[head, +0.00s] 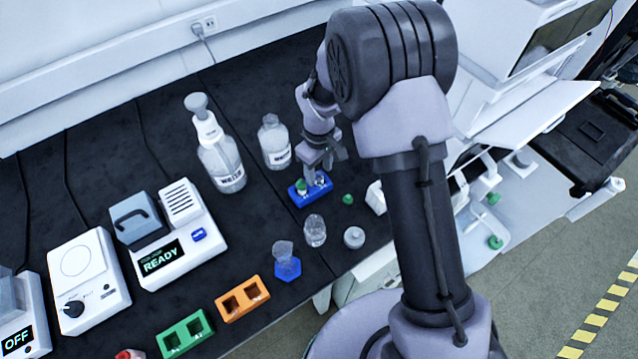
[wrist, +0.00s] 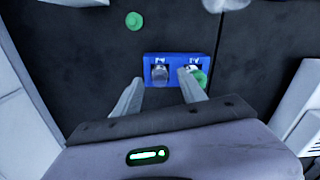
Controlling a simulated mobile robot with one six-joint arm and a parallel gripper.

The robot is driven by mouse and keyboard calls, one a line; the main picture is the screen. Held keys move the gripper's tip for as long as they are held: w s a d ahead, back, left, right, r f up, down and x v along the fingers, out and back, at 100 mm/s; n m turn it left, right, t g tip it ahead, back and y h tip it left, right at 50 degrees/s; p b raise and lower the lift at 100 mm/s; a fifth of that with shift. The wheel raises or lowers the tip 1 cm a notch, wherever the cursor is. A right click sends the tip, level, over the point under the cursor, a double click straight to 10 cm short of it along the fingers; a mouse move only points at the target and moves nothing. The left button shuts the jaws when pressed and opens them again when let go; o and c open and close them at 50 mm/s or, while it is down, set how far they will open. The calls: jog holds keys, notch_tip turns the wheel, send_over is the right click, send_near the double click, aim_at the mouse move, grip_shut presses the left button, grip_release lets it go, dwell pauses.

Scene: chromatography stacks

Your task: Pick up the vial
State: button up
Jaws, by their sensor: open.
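A blue two-slot rack (head: 298,199) stands on the dark bench, and it also shows in the wrist view (wrist: 181,57). A clear uncapped-looking vial (wrist: 159,76) is in its left slot in the wrist view. A green-capped vial (wrist: 201,79) is at the right slot, partly hidden by a finger; its green cap shows in the head view (head: 301,186). My gripper (head: 322,166) is above the rack, pointing down. In the wrist view my gripper (wrist: 160,78) is open, its fingertips on either side of the clear vial in the picture. Contact cannot be told.
A loose green cap (head: 348,199) lies beside the rack. A glass jar (head: 315,231), a grey lid (head: 354,238) and a blue-based vessel (head: 287,262) stand in front. Orange (head: 243,300) and green (head: 185,333) racks are nearer.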

notch_tip(320, 180, down, 2)
jog(key=shift+f, duration=0.15)
grip_shut()
